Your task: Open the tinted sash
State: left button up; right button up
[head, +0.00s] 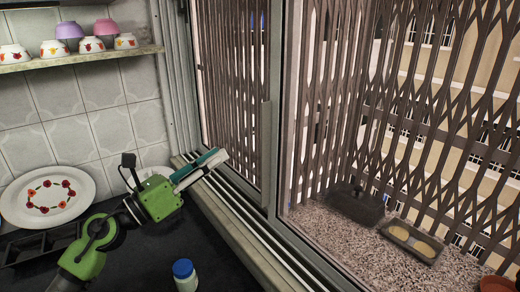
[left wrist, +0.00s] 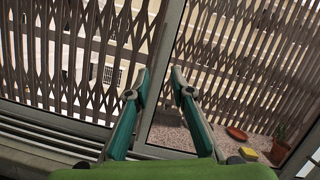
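The window has a left pane, slightly darker, which looks like the tinted sash (head: 232,95); it stands in the left half of the opening. Its upright edge (head: 267,150) meets a grey upright frame bar (head: 283,110). My left gripper (head: 219,160) is to the left of that edge, apart from it, above the sill tracks. In the left wrist view its two teal fingers (left wrist: 160,84) are spread with nothing between the tips. The grey upright (left wrist: 165,70) shows behind the gap. My right gripper is in neither view.
A dark counter holds a white-bodied, blue-capped bottle (head: 185,276), a floral plate (head: 48,196) and a black tray (head: 38,246). Bowls (head: 70,35) stand on a shelf (head: 85,57). Beyond the window are a granite ledge (head: 350,245), a dark box (head: 355,203) and a lattice grille (head: 440,110).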

pick_arm(q)
jog(key=w+d+f+m+g+p, duration=0.1)
jog(key=w+d+m+p, duration=0.1)
jog(key=w+d, duration=0.2)
jog(key=w+d+f+m+g+y+p, duration=0.1)
jog(key=w+d+m+g+p, duration=0.1)
jog(key=w+d, duration=0.3)
jog(key=shift+w+d+f+m+p, duration=0.25)
jog(key=shift+d+m+p, duration=0.2)
jog(key=shift+d, duration=0.35)
grip_shut()
